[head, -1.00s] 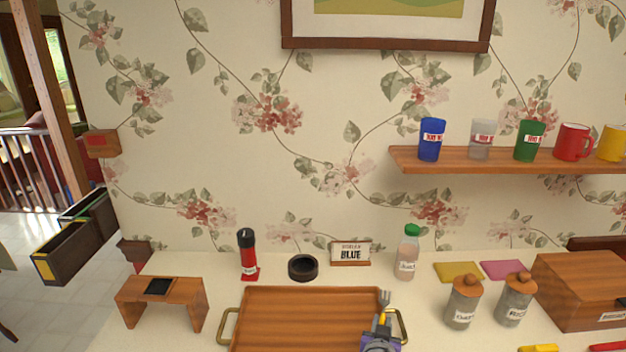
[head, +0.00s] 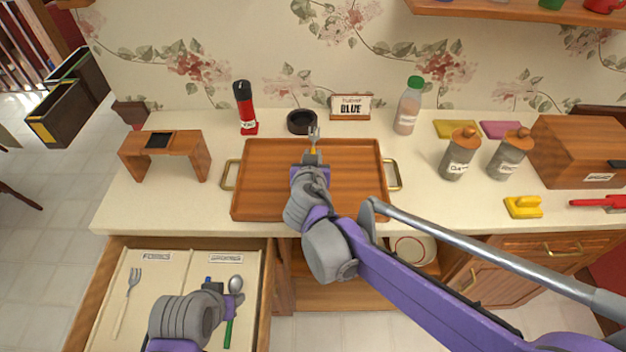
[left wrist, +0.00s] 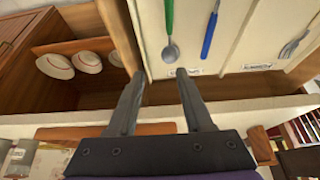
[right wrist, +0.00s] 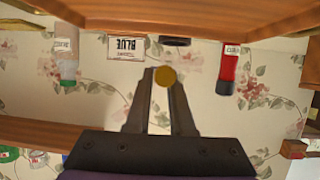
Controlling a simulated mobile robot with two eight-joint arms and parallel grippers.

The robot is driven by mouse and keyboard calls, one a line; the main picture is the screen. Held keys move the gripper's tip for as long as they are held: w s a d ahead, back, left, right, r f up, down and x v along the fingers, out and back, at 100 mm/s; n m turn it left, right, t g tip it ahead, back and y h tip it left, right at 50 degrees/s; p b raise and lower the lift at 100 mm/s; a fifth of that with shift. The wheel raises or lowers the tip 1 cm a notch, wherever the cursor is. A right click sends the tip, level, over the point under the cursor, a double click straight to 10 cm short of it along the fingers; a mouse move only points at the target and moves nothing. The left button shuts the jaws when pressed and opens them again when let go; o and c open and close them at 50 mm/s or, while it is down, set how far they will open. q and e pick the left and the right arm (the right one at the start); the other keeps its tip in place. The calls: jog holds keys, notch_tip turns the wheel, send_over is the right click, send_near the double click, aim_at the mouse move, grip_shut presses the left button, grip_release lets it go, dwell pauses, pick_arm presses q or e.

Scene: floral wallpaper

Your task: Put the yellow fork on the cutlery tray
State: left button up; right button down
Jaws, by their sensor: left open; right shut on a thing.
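The yellow fork (head: 313,148) is held upright, tines up, in my right gripper (head: 312,160) over the wooden tray with brass handles (head: 262,190). Whether any part of the fork touches the tray is hidden by my arm. In the right wrist view, the fork's round yellow end (right wrist: 166,77) shows between the shut fingers (right wrist: 163,82). My left gripper (head: 236,298) is open and empty over the front drawer; its spread fingers show in the left wrist view (left wrist: 157,82).
The open drawer holds a pale-handled fork (head: 129,295), a green-handled spoon (head: 235,284) and a blue-handled piece (left wrist: 210,35). Behind the tray stand a red shaker (head: 245,108), a black bowl (head: 301,122), a sign (head: 350,107) and a bottle (head: 408,105). A small wooden stand (head: 195,160) is at left.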

notch_tip(320, 180, down, 6)
jog(key=shift+r+b, duration=0.2)
jog(key=shift+b, duration=0.2)
jog(key=shift+f, duration=2)
jog(key=shift+f, duration=0.15)
jog(key=c, duration=0.8)
grip_release()
jog(key=shift+b, duration=0.35)
